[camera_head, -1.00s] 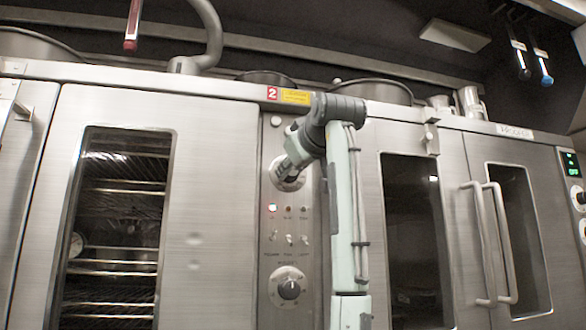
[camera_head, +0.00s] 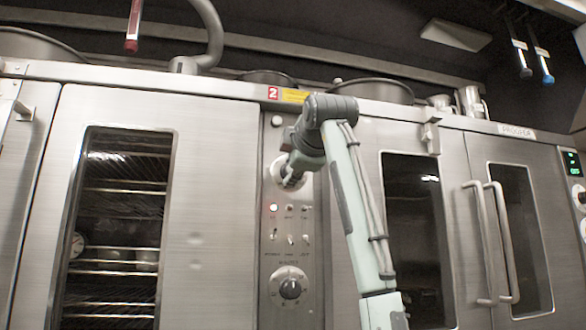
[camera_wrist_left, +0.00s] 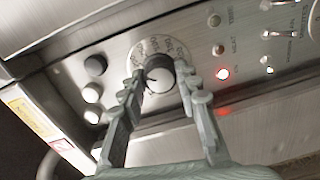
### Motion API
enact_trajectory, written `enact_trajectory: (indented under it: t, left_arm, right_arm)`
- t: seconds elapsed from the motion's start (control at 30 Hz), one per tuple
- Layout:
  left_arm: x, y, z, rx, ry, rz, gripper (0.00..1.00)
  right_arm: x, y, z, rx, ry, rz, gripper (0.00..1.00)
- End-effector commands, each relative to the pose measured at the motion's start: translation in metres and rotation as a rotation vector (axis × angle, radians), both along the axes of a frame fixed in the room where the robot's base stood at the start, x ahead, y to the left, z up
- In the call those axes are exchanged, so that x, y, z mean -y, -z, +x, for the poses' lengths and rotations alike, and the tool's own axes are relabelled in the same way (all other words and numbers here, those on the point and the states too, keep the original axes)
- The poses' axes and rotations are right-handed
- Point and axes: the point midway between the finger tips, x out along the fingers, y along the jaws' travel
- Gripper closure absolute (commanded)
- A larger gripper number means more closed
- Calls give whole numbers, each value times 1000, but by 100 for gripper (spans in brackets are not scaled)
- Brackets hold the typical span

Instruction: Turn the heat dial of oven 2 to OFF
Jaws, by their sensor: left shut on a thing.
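Oven 2 has a steel control panel (camera_head: 301,262) below a red "2" label (camera_head: 273,93). My right gripper is not in view.
Below the dial are a lit red lamp (camera_head: 273,208), small switches (camera_head: 290,239) and a lower dial (camera_head: 290,289). A glass oven door (camera_head: 210,220) stands to the left. The proofer (camera_head: 517,133) with two long handles (camera_head: 488,245) stands to the right.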

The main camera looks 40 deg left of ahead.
Motion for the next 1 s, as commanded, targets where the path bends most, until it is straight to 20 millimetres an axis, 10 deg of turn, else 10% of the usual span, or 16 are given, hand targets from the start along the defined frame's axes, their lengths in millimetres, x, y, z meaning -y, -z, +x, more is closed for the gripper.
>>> enact_trajectory:
  t: [1.0]
  left_arm:
    - [0, 4, -1, 455, -3, -396, 97]
  right_arm:
    - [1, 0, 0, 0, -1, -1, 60]
